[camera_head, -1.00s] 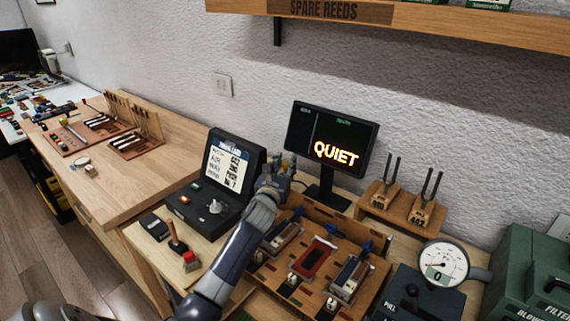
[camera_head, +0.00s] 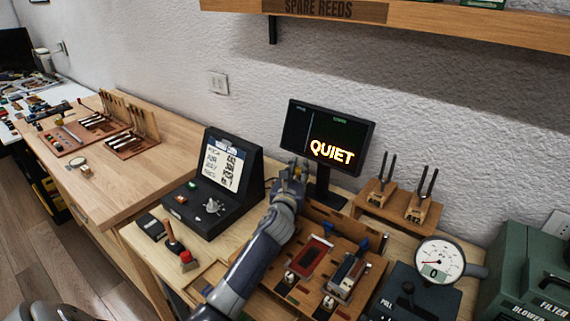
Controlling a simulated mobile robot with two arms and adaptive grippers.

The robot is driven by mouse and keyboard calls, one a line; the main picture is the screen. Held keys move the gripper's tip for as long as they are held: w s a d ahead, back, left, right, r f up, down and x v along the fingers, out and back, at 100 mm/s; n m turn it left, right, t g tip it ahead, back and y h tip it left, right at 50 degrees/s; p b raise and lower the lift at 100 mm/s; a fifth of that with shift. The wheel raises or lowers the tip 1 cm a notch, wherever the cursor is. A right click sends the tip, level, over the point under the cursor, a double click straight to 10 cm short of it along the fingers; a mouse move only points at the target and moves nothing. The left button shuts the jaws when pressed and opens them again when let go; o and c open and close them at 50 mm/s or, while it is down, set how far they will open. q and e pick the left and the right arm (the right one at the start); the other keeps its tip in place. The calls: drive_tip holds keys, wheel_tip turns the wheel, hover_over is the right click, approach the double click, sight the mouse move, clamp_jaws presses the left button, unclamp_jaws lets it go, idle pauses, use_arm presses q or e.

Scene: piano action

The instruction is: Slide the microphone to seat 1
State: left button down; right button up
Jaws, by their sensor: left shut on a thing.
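My left gripper (camera_head: 292,172) is shut at the back left of the wooden reed board (camera_head: 318,278), just left of the display's stand. It appears to be shut on the microphone, which the fingers and hand almost wholly hide. The board holds a red-framed piece (camera_head: 312,255) in the middle and a grey-and-red piece (camera_head: 349,272) on the right. Blue levers stand behind them. My left forearm covers the left part of the board, and I cannot read any seat numbers. My right gripper is not in view.
A display (camera_head: 328,134) reading QUIET stands behind the board. A black console (camera_head: 218,184) is close to the left of my arm. Tuning forks (camera_head: 385,178) on wooden blocks and a round gauge (camera_head: 439,260) are to the right. A wooden shelf (camera_head: 420,25) hangs above.

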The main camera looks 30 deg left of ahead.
use_arm(q)
drive_tip(key=d, duration=0.4)
drive_tip(key=shift+s+d+f, duration=0.15)
drive_tip(key=shift+d+f, duration=0.05)
drive_tip(key=shift+f, duration=0.1)
drive_tip(key=c, duration=1.8)
unclamp_jaws()
drive_tip(key=shift+o, duration=0.2)
drive_tip(key=shift+s+a+r, duration=0.1)
drive_tip(key=shift+s+r, duration=0.1)
drive_tip(key=shift+r, duration=0.05)
drive_tip(key=v, duration=1.2)
drive_tip(key=shift+r, duration=0.1)
